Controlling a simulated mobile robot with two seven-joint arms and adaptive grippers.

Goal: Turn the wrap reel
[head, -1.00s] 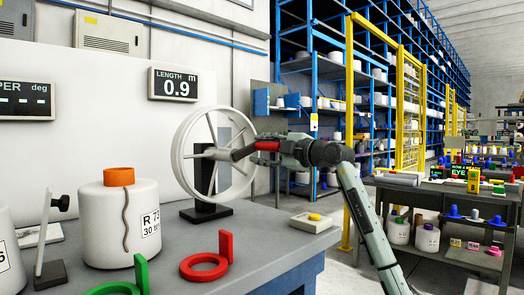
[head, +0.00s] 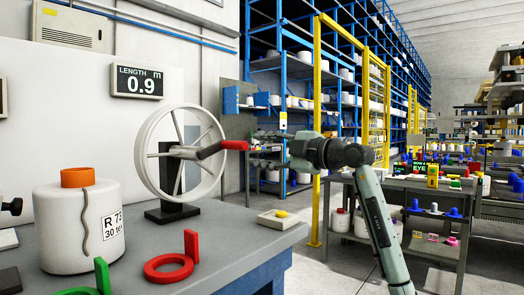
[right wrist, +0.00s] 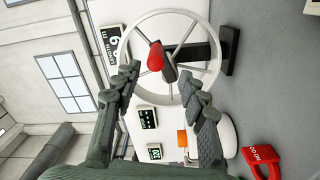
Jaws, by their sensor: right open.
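The wrap reel (head: 143,134) is a white spoked wheel on a black stand on the grey bench. Its crank carries a red handle (head: 236,145) pointing right. My right gripper (head: 256,148) is open and empty just right of the handle's end, apart from it. In the right wrist view the handle (right wrist: 155,57) shows end-on ahead of the gap between the open fingers (right wrist: 158,82), with the reel rim (right wrist: 126,45) behind. A length display (head: 139,82) reads 0.9 m. My left gripper is not in view.
A white bobbin (head: 60,225) with an orange top stands at the bench's left. A red ring holder (head: 168,268) and a green one (head: 102,278) lie in front. A small box with a yellow button (head: 282,216) sits near the bench's right edge.

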